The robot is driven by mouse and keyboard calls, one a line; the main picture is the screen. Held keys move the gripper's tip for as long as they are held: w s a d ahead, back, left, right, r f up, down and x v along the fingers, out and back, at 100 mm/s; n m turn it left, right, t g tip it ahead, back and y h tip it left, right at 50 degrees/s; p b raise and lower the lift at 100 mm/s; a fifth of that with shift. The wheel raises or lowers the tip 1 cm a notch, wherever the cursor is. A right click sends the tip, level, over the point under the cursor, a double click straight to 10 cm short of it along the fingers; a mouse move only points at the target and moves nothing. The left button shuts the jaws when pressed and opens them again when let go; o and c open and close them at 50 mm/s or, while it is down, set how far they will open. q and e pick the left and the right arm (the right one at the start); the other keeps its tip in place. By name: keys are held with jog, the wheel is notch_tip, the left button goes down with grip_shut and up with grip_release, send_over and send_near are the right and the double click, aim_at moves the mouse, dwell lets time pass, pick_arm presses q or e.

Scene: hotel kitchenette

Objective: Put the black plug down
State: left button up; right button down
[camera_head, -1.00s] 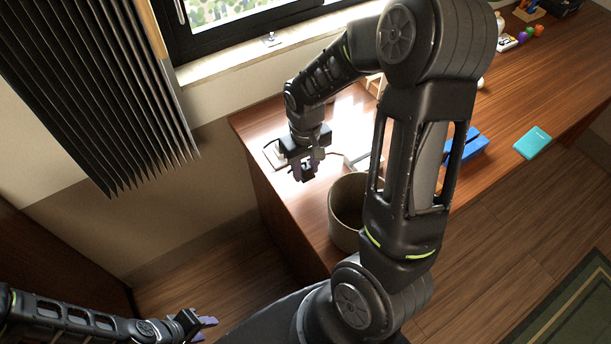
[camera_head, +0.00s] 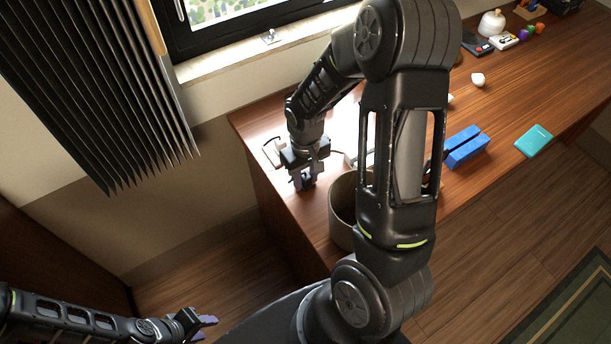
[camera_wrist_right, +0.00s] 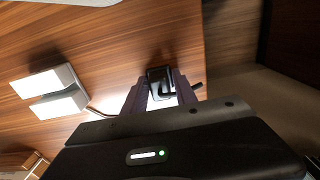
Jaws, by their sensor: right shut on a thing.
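The black plug (camera_wrist_right: 161,76) is between the purple fingers of my right gripper (camera_wrist_right: 160,93) in the wrist view. The gripper is shut on it. In the head view my right gripper (camera_head: 304,183) points down over the left end of the wooden desk, just left of the beige bin; the plug is hard to make out there. I cannot tell whether the plug touches the desk top. My left gripper (camera_head: 203,328) is at the lower left, over the floor, away from the desk. Its fingers are apart and empty.
A beige bin (camera_head: 342,215) stands close right of my right gripper. A white two-part block (camera_wrist_right: 50,92) lies on the desk in the wrist view. Blue blocks (camera_head: 466,147) and a teal book (camera_head: 534,141) lie farther right. The desk's left edge is near.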

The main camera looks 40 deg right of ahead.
aim_at(305, 174)
jog(key=c, duration=1)
grip_release()
jog(key=shift+r+p, duration=0.6)
jog(key=shift+r, duration=0.3)
notch_tip(305, 174, up, 11)
jog(key=b, duration=0.1)
jog(key=shift+r, duration=0.15)
